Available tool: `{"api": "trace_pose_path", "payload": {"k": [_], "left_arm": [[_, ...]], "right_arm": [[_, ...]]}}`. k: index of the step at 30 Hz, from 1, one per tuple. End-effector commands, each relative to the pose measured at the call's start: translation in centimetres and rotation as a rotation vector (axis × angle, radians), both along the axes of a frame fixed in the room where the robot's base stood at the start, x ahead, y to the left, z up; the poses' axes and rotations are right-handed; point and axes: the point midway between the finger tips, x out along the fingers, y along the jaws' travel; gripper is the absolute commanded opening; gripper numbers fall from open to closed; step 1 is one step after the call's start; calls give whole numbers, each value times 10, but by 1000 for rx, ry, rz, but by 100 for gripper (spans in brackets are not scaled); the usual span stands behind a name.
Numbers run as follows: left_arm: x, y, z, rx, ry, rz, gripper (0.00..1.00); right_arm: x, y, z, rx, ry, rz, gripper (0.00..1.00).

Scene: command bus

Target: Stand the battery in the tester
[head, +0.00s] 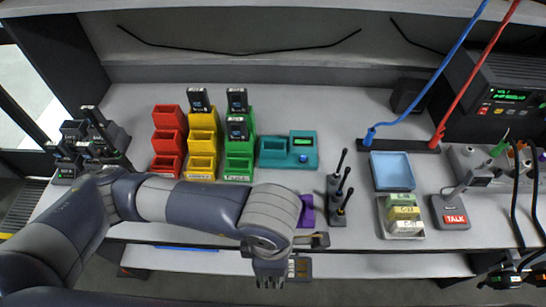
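The teal tester (304,160) stands on the counter near the middle, with a lit green display and an empty-looking slot at its left. Dark batteries with pale labels stand in the yellow bins (203,144) and the green bins (240,163). Another dark, labelled item (301,268), possibly a battery, shows low beside my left gripper (270,279). That gripper points down in front of the counter edge; its finger gap and any contact are unclear. My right gripper (508,280) is at the lower right edge, partly cut off, its fingers unclear.
Red bins (167,143) look empty. Chargers with handsets (92,145) stand at the left. My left arm hides part of the front counter.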

Motion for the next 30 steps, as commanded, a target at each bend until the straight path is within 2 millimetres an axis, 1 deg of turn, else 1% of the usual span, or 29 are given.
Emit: {"api": "trace_pose_path", "payload": {"k": [11, 16, 20, 30], "left_arm": [[0, 0, 0, 0, 0, 0, 12], [5, 6, 1, 1, -1, -39, 12], [17, 18, 3, 1, -2, -140, 12], [54, 65, 17, 2, -2, -537, 12]], "right_arm": [[0, 0, 0, 0, 0, 0, 57], [0, 0, 0, 0, 0, 0, 57], [0, 0, 0, 0, 0, 0, 57], [0, 0, 0, 0, 0, 0, 57]]}}
